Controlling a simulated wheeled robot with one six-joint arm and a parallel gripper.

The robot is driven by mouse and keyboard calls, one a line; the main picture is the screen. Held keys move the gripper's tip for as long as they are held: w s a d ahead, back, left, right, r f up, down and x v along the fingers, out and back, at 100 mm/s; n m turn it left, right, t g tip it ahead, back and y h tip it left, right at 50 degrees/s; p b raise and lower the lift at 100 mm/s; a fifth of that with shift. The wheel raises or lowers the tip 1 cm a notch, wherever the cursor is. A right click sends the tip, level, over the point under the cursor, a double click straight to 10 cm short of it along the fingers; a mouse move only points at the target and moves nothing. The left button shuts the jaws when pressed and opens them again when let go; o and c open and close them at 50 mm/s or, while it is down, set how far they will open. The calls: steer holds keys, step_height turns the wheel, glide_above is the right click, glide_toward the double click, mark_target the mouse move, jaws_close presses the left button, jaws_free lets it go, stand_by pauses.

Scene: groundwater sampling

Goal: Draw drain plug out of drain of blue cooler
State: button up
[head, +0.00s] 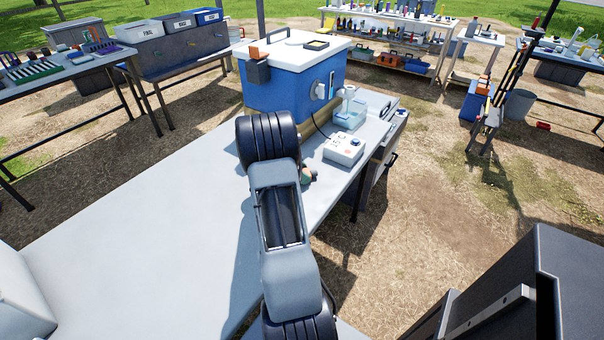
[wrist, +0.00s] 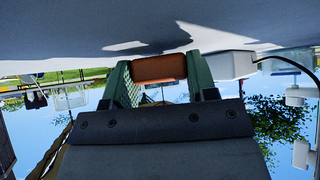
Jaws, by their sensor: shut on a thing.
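The blue cooler (head: 275,88) with its white lid stands on the table at the back. A pale round fitting (head: 320,91) is on its right side; I cannot tell if it is the drain. My gripper (head: 308,174) is low over the table in front of the cooler, apart from it, mostly hidden by my arm. In the wrist view, which is upside down, its green fingers (wrist: 160,75) are shut on a rust-brown block (wrist: 158,68), which may be the drain plug. Any drain on the cooler's near face is hidden.
A white instrument box (head: 344,149) with a cable sits just right of my gripper, and a clear vessel (head: 350,112) stands behind it. The tabletop (head: 130,225) is clear at left. A dark holder with an orange item (head: 254,53) hangs on the cooler's front corner.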

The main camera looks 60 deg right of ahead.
steer(key=shift+a+f+b, duration=0.1)
steer(key=shift+f+b, duration=0.35)
steer(key=shift+f, duration=0.05)
steer(key=shift+s+a+f, duration=0.1)
steer(key=shift+s+f, duration=0.05)
steer(key=shift+f, duration=0.2)
steer(key=shift+b, duration=0.35)
steer(key=o, duration=0.9)
steer(key=shift+f, duration=0.1)
steer(key=v, duration=1)
steer(key=d+p+v, duration=0.1)
steer(key=v, duration=0.4)
steer(key=shift+r, duration=0.5)
